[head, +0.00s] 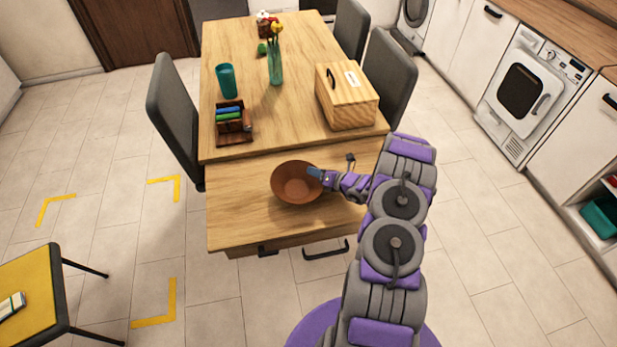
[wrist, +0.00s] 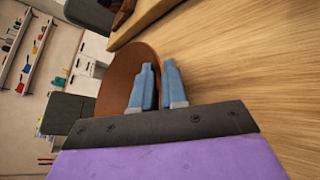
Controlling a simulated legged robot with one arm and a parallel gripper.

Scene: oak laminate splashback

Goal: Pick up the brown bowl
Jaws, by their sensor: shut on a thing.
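The brown bowl (head: 296,183) rests upright on the near, lower part of the wooden table in the head view. My gripper (head: 315,172) is at the bowl's right rim, coming from the right. In the wrist view my gripper (wrist: 160,85) has its two blue fingers close together, with the wall of the brown bowl (wrist: 122,75) running between them. The gripper is shut on the bowl's rim. I cannot tell whether the bowl is lifted off the surface.
A wooden box (head: 346,98), a dark holder (head: 233,125) with colored items, a teal cup (head: 226,80) and a flower vase (head: 275,66) stand on the upper table (head: 290,135). Chairs flank it. A yellow-topped stool (head: 35,295) stands at lower left.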

